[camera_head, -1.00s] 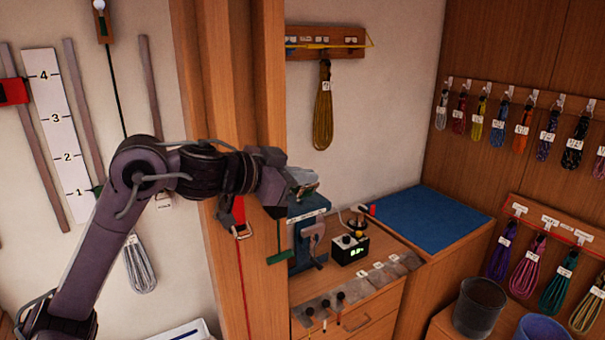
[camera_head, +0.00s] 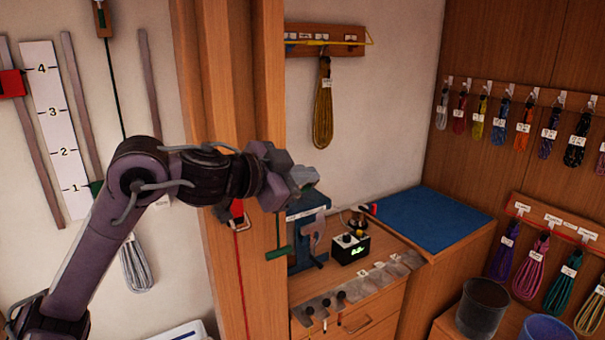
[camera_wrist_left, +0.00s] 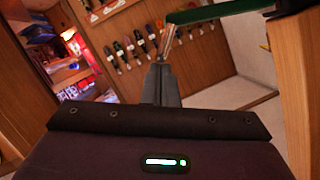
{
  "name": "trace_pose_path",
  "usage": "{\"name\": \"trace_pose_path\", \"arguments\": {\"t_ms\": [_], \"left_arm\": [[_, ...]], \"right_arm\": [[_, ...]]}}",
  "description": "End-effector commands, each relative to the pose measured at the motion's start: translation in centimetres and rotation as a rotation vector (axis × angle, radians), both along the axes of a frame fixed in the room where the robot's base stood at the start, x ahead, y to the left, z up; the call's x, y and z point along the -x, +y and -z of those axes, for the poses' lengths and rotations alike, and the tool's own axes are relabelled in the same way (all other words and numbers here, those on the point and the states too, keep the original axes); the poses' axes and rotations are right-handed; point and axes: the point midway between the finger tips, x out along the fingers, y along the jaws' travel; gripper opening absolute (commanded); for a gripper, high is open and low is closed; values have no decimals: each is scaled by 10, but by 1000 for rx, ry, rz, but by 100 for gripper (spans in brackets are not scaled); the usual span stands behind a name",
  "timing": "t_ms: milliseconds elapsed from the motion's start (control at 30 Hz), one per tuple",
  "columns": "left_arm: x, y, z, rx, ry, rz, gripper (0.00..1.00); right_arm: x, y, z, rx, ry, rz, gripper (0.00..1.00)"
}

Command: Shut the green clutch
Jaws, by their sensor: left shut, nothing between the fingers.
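The green clutch shows as a green lever (camera_head: 277,253) low beside the wooden post, below my left gripper; its body is mostly hidden behind my wrist. In the left wrist view a long green bar (camera_wrist_left: 225,11) runs across the top to the wooden post at the right. My left gripper (camera_head: 304,178) is shut and empty, in front of the post's right edge and above the bench. In the left wrist view its closed fingers (camera_wrist_left: 166,65) point up towards the left end of the green bar; I cannot tell whether they touch. My right gripper is out of view.
The wooden post (camera_head: 232,110) carries a red clutch (camera_head: 237,209) with a red line. A blue machine (camera_head: 307,232) and a black box with a display (camera_head: 350,247) stand on the bench. A blue mat (camera_head: 425,218) lies clear at the right. Coiled lines hang on the walls.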

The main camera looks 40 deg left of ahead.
Motion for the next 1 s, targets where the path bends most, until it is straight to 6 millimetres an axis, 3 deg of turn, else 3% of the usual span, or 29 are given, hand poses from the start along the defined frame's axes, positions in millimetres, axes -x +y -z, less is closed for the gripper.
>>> {"name": "trace_pose_path", "arguments": {"t_ms": [33,467,1000], "left_arm": [[0,-1,11,-26,-11,0,0],[0,0,65,-249,-105,-1,0],[-11,28,123,-722,-301,-3,0]], "right_arm": [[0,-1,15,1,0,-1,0],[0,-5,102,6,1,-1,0],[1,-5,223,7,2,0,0]]}}
